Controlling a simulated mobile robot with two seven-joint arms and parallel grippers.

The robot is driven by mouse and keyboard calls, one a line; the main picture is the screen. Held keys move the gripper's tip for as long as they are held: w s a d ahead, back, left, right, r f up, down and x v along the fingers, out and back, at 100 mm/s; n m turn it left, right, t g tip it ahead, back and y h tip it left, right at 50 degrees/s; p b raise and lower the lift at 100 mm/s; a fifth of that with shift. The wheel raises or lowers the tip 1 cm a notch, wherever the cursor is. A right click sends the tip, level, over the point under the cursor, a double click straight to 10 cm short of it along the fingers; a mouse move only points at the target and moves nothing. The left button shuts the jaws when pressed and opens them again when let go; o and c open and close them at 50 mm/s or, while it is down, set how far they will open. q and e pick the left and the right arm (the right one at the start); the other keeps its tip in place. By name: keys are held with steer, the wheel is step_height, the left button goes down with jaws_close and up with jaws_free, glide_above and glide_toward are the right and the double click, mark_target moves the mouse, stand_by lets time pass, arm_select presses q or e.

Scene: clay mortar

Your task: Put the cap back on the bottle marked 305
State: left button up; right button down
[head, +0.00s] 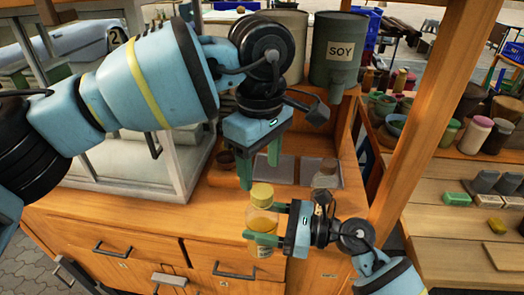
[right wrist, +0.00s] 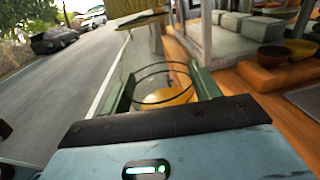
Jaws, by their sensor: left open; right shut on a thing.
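My right gripper (head: 264,239) is shut on a clear bottle (head: 261,221) with amber liquid and holds it upright in front of the counter. A pale label shows low on the bottle, but I cannot read its number. A yellow cap (head: 262,194) is at the bottle's top; I cannot tell whether it is fully seated. In the right wrist view the glass (right wrist: 165,78) is between the green fingers, with the yellow cap (right wrist: 140,20) above. My left gripper (head: 259,170) is open and empty, fingers pointing down, just above the cap.
Another clear bottle (head: 326,175) stands on a grey mat (head: 345,181) on the wooden counter. A bare grey mat (head: 280,169) lies left of it. A SOY container (head: 338,45) stands behind. A wooden post (head: 430,115) rises at right, with jars on shelves beyond.

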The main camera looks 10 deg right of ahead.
arm_select(q)
steer(key=n, duration=0.4)
steer(key=shift+r+n, duration=0.15)
steer(key=shift+n, duration=0.25)
steer(key=n, duration=0.4)
steer(key=shift+r+n, duration=0.1)
steer(key=shift+n, duration=0.2)
steer(key=n, duration=0.4)
steer(key=shift+r+n, duration=0.15)
steer(key=shift+n, duration=0.15)
steer(key=n, duration=0.4)
steer(key=shift+r+n, duration=0.1)
steer(key=shift+n, duration=0.2)
steer(key=n, duration=0.4)
steer(key=shift+r+n, duration=0.1)
steer(key=shift+n, duration=0.2)
steer(key=n, duration=0.4)
steer(key=shift+d+r+n, duration=0.1)
steer(key=shift+r+n, duration=0.05)
steer(key=shift+n, duration=0.15)
steer(key=n, duration=0.4)
steer(key=shift+w+r+n, duration=0.1)
steer(key=shift+n, duration=0.2)
steer(key=n, duration=0.5)
steer(key=shift+r, duration=0.15)
